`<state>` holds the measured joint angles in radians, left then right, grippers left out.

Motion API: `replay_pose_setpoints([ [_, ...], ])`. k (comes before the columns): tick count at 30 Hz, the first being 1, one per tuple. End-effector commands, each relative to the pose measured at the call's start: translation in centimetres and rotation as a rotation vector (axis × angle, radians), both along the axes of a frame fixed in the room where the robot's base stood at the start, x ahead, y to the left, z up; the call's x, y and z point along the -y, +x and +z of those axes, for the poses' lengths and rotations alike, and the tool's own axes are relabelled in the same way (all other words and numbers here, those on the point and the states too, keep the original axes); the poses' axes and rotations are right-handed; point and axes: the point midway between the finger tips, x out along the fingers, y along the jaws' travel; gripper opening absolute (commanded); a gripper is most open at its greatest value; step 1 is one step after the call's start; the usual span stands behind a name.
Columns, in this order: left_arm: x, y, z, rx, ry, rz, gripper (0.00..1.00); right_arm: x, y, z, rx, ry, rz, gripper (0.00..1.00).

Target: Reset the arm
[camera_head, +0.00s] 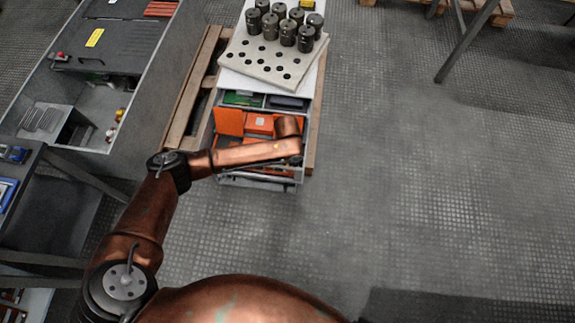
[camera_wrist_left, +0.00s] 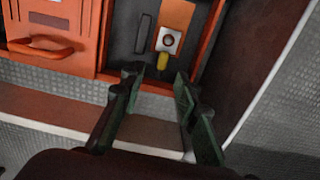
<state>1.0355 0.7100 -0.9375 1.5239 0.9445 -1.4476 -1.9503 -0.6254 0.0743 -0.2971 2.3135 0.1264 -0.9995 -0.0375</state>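My left arm (camera_head: 255,152) comes in from the left in the head view and reaches over an open-fronted cabinet (camera_head: 262,182) with orange units. Its gripper is hidden there behind the arm's end. In the left wrist view my left gripper (camera_wrist_left: 158,88) has its two dark fingers spread apart with nothing between them. Beyond the fingertips is a dark panel (camera_wrist_left: 142,50) with a white square plate (camera_wrist_left: 169,40) carrying a round dark part, and a yellow piece (camera_wrist_left: 162,61) below it. Whether the fingers touch the panel is unclear. My right gripper is not in view.
An orange unit with a handle (camera_wrist_left: 40,48) is beside the panel. A perforated plate (camera_head: 265,68) holding several dark capacitors (camera_head: 288,30) sits on the cabinet. A grey bench (camera_head: 110,65) stands left. The floor (camera_head: 430,190) on the right is largely clear.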

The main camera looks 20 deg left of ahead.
Motion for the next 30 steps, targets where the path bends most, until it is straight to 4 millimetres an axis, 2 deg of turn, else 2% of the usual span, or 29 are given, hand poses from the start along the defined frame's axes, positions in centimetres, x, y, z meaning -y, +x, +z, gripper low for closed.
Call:
replay_pose_setpoints([
  [6, 0.0, 0.1, 4.9, 0.004, -0.001, -0.001, 0.29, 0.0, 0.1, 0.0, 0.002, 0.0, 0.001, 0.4],
  [12, 0.0, 0.1, 8.2, 0.002, 0.0, 0.0, 0.29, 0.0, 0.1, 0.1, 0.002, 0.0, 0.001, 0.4],
  [18, 0.1, 0.0, 9.6, 0.0, 0.0, 0.0, 0.29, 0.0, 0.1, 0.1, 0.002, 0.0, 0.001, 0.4],
  [26, 0.1, 0.0, 10.0, 0.001, -0.001, 0.0, 0.29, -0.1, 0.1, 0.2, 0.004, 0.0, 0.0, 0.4],
  [29, 0.1, 0.2, 11.9, 0.016, -0.001, 0.0, 0.29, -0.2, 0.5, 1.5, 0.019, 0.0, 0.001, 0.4],
  [30, 0.1, 0.3, 13.3, 0.027, 0.0, 0.0, 0.29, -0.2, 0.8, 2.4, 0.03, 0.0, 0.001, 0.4],
])
